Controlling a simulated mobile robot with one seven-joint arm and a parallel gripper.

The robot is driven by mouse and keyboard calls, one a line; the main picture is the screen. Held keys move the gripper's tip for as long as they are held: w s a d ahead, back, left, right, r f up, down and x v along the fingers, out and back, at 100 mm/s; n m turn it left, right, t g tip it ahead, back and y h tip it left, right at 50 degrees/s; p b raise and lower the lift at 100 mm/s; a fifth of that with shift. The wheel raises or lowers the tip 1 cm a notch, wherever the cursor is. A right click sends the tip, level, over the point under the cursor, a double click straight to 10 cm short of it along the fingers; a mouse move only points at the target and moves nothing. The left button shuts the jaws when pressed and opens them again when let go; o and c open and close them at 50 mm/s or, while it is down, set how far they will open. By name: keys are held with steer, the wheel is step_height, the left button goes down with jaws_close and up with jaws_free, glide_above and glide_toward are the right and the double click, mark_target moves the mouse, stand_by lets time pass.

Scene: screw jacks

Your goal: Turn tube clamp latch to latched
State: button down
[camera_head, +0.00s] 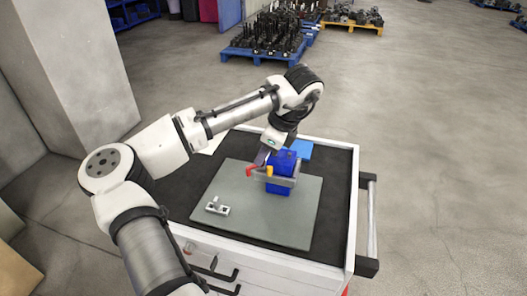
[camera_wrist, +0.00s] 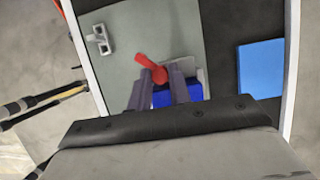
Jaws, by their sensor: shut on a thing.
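The tube clamp (camera_head: 281,181) is a blue and grey fixture standing on a grey plate; its blue body also shows in the wrist view (camera_wrist: 166,98). Its red latch (camera_head: 250,171) points out to the left in the head view. In the wrist view the red latch (camera_wrist: 145,62) has its free end up and left, with its rounded end between my fingers. My gripper (camera_wrist: 160,80) is shut on the latch; in the head view my gripper (camera_head: 262,158) reaches down at the fixture's left side. The fingers hide part of the latch and clamp.
A small light-grey bracket (camera_head: 217,208) lies on the grey plate (camera_head: 267,231), front left. A flat blue piece (camera_head: 301,148) lies on the black cart top behind the fixture. A cart handle (camera_head: 370,225) sticks out at the right. The plate's front right is bare.

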steer(key=shift+r+n+p, duration=0.2)
steer(key=shift+n+p, duration=0.2)
steer(key=shift+p, duration=0.4)
steer(key=shift+f+n+g, duration=0.2)
steer(key=shift+n+g, duration=0.1)
steer(key=c, duration=1.3)
jaws_free()
steer(key=w+v, duration=0.1)
steer(key=v, duration=1.2)
steer(key=shift+s+d+r+b, duration=0.25)
steer(key=shift+s+r+b, duration=0.1)
steer(key=shift+s, duration=0.15)
